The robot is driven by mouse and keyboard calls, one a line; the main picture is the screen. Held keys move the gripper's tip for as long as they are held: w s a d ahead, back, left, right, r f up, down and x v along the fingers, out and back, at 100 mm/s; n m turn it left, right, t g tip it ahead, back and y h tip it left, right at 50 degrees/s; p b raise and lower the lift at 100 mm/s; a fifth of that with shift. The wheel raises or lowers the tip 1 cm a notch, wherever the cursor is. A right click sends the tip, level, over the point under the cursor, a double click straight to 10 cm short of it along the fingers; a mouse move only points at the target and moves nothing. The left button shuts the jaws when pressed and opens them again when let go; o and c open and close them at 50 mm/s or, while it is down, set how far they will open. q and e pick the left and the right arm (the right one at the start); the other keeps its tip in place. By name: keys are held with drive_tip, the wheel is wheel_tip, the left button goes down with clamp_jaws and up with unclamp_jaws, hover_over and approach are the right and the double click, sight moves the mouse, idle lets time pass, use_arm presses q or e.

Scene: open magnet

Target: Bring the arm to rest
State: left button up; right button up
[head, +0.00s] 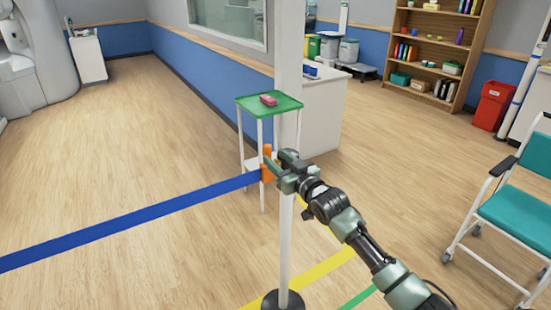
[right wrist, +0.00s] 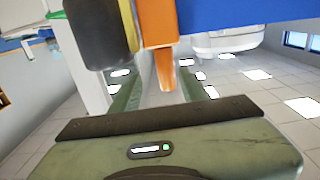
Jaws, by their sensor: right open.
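My right arm reaches in from the lower right in the head view. Its gripper (head: 277,164) is open at the white post (head: 284,240), beside an orange clip (head: 267,152) at the end of a blue belt (head: 130,221). In the right wrist view the orange clip (right wrist: 158,30) points down toward the gap between the two open fingers (right wrist: 160,92). The blue belt (right wrist: 240,14) runs off to the right there. I cannot tell whether a finger touches the clip. My left gripper is not in view.
A green-topped stand (head: 246,103) with a pink object (head: 268,100) is just behind the post. A teal wheelchair (head: 518,215) is at the right. Yellow (head: 318,272) and green strips cross the front. The floor at the left beyond the belt is clear.

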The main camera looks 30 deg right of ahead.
idle(0.3)
drive_tip(key=s+a+f+n+g, duration=0.1)
drive_tip(key=s+a+f+g, duration=0.3)
drive_tip(key=s+a+f, duration=0.4)
drive_tip(key=s+a+f+n+g, duration=0.1)
drive_tip(key=s+a+f+g, duration=0.3)
drive_tip(key=s+f, duration=0.55)
drive_tip(key=s+a+f+g, duration=0.3)
drive_tip(key=s, duration=0.9)
drive_tip(key=s+a+f+g, duration=0.2)
drive_tip(key=s+g, duration=0.2)
drive_tip(key=s, duration=0.9)
wheel_tip(320, 180, down, 24)
drive_tip(key=s+d+f+g, duration=0.2)
drive_tip(key=s+f, duration=1.6)
drive_tip(key=shift+s+d+h, duration=0.15)
drive_tip(key=shift+d+h, duration=0.15)
drive_tip(key=shift+d, duration=0.05)
